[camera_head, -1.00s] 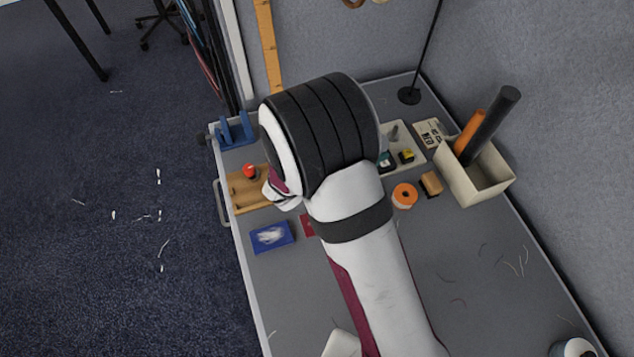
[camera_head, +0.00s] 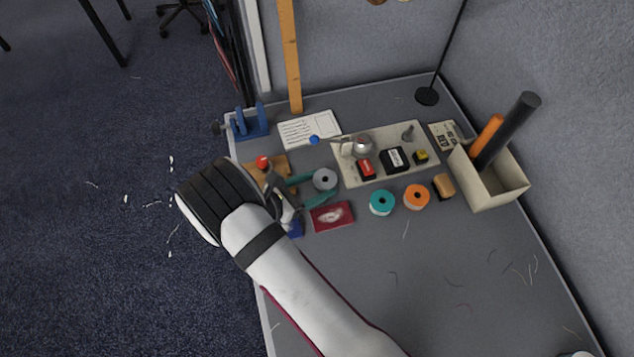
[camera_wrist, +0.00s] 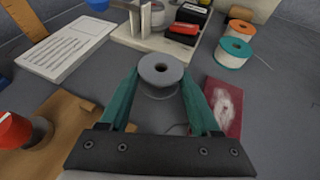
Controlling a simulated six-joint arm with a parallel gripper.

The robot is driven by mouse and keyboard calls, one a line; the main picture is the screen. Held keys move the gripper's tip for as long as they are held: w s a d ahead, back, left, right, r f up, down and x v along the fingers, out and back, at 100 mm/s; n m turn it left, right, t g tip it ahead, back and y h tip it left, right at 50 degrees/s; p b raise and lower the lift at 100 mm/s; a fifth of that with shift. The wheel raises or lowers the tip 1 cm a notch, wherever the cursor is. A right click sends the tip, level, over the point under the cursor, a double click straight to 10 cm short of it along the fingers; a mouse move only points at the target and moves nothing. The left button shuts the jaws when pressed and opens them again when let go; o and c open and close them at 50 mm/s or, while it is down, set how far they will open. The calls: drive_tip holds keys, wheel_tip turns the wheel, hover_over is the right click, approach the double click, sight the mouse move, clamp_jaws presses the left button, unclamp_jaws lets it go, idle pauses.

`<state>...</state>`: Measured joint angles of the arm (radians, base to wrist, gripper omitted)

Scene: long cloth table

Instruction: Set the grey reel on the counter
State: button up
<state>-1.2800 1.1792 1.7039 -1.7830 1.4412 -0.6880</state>
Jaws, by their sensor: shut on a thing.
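The grey reel (camera_head: 325,179) is a small spool with a dark centre hole. It is upright between the teal fingers of my gripper (camera_head: 322,188), which is shut on it. In the wrist view the reel (camera_wrist: 161,70) sits between the fingertips (camera_wrist: 160,82), its top flange facing up. Whether its underside touches the counter cannot be told. The counter (camera_head: 390,260) is a grey surface, bare in its middle and near part.
A tray (camera_head: 375,180) with small boxes stands behind the reel, and a white card (camera_head: 308,130) lies behind left. A red packet (camera_head: 332,216), a teal spool (camera_head: 381,201) and an orange spool (camera_head: 416,197) are near. A wooden board (camera_head: 279,163) with a red knob is left.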

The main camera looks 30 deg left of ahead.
drive_tip(key=o, duration=1.4)
drive_tip(key=shift+c, duration=0.2)
